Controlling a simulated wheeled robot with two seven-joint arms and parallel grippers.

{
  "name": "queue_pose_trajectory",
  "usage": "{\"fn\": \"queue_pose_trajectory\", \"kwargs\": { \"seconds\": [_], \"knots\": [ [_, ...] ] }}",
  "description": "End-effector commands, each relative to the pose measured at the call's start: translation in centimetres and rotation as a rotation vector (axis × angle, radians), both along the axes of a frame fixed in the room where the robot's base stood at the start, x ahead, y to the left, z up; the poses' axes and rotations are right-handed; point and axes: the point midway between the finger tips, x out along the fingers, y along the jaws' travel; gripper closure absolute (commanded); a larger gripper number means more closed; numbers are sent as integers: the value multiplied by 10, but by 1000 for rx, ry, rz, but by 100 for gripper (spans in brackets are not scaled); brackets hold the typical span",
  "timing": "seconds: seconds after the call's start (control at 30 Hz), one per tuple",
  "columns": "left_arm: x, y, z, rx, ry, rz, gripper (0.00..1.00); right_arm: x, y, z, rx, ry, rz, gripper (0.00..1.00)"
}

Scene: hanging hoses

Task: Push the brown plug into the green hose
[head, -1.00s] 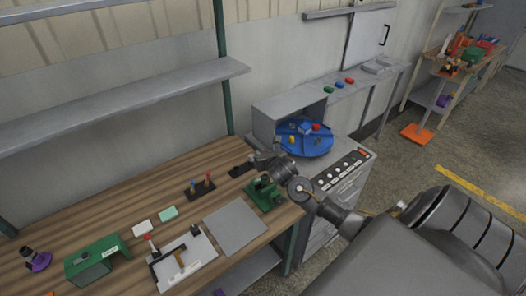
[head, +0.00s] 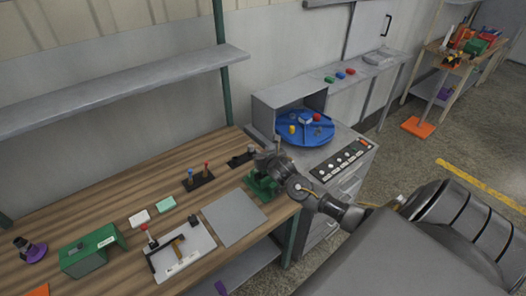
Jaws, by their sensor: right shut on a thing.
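My right arm comes in from the lower right and ends over the right part of the workbench. My right gripper (head: 264,160) is small and dark at the far end of the arm, above or beside a green vise (head: 262,187). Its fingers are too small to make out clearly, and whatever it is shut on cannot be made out. I cannot pick out a brown plug or a green hose in the head view. My left gripper is not in view.
The wooden workbench (head: 95,205) holds a grey plate (head: 234,218), a white tray (head: 182,252), a green box (head: 92,250) and small blocks. A blue round tray (head: 305,130) sits on the grey cabinet to the right. A shelf (head: 110,88) overhangs the bench.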

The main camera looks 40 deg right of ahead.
Motion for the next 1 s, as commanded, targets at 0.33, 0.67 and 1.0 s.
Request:
{"fn": "queue_pose_trajectory", "kwargs": {
  "seconds": [0.33,0.67,1.0],
  "knots": [
    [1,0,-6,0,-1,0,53,0,-1,-8,-1,-1,-1,96],
    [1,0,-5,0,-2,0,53,0,-1,-8,-1,-1,-1,96],
    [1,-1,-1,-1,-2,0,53,0,0,-8,0,-1,0,96]
  ]
}}
